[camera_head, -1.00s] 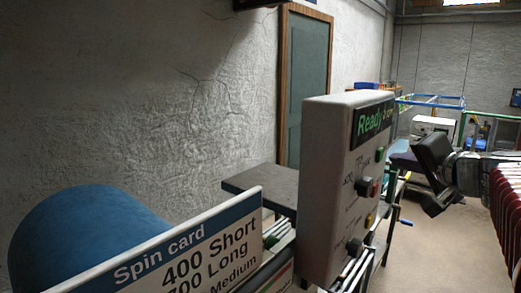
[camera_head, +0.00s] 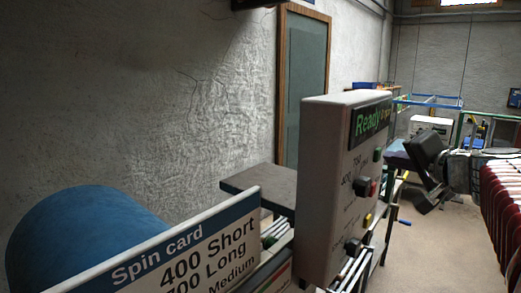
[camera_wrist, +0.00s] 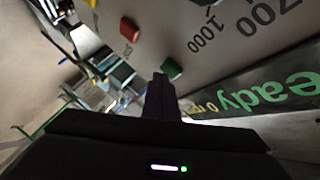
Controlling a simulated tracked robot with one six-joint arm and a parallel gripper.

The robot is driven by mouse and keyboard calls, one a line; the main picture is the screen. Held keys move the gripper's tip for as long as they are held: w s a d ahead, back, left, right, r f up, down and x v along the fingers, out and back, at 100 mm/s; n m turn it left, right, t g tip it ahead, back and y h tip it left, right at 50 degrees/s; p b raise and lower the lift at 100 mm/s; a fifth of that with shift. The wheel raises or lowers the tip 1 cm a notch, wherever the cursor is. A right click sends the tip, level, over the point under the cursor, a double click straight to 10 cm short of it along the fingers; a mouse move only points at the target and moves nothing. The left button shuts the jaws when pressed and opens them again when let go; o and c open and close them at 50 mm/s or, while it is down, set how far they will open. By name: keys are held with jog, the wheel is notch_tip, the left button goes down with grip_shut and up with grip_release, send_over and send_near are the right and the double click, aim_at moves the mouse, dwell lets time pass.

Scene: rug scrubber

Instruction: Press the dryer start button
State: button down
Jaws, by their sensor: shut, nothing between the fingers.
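A pale control box (camera_head: 325,185) with a "Ready" display (camera_head: 371,121) stands right of centre in the head view. Which button starts the dryer is not readable.
A spin card (camera_head: 190,245) reads "400 Short, 700 Long". A blue cylinder (camera_head: 75,235) is behind it. A dark shelf (camera_head: 258,186) adjoins the box. Red ribbed material (camera_head: 500,205) stands at the right. Open floor (camera_head: 415,250) lies between the box and it.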

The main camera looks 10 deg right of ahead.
jog(key=shift+w+a, duration=0.25)
jog(key=shift+w, duration=0.1)
dwell(0.7)
jog(key=shift+s+d, duration=0.1)
jog(key=shift+s, duration=0.05)
dwell(0.3)
jog(key=shift+s+d, duration=0.4)
jog(key=shift+s, duration=0.15)
jog(key=shift+d, duration=0.1)
jog(key=s+d, duration=0.1)
jog(key=s, duration=0.1)
jog(key=s+d, duration=0.2)
dwell(0.6)
dwell(0.4)
